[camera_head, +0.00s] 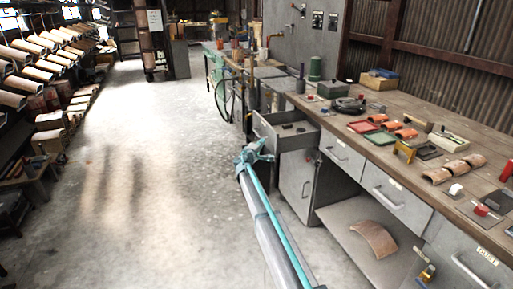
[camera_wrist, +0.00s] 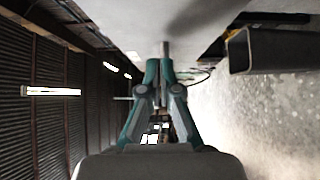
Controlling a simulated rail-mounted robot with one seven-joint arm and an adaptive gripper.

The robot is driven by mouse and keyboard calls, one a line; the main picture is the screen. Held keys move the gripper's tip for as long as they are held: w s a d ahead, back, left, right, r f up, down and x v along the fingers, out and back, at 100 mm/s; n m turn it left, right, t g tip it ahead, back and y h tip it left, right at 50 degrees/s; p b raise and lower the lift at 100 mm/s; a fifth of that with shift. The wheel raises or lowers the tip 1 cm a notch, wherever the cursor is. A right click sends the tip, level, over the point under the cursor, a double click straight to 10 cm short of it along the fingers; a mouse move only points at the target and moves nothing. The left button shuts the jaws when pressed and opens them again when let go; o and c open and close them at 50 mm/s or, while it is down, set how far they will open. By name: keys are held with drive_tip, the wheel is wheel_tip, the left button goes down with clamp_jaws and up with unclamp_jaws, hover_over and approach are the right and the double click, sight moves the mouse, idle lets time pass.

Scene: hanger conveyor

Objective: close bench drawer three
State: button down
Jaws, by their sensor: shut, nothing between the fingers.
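One grey bench drawer (camera_head: 298,142) stands pulled out at the far part of the bench in the head view, with small dark items inside. Its number cannot be read. My teal gripper (camera_head: 254,150) is in front of this drawer, close to its front panel; whether they touch cannot be told. In the wrist view my gripper (camera_wrist: 164,88) has its fingers together with nothing held. Two other drawers, a nearer one (camera_head: 343,156) and a wider one (camera_head: 396,201), are shut.
The wooden bench top (camera_head: 330,112) carries several parts, trays and boxes. Below it are a cabinet door (camera_head: 297,185) and an open shelf with a curved brown piece (camera_head: 374,240). The concrete floor (camera_head: 140,190) at left is clear.

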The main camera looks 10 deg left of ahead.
sight(270, 139)
drive_tip(key=shift+w+d, duration=0.4)
drive_tip(key=shift+d, duration=0.3)
drive_tip(key=shift+w+d, duration=0.35)
drive_tip(key=shift+d, duration=0.35)
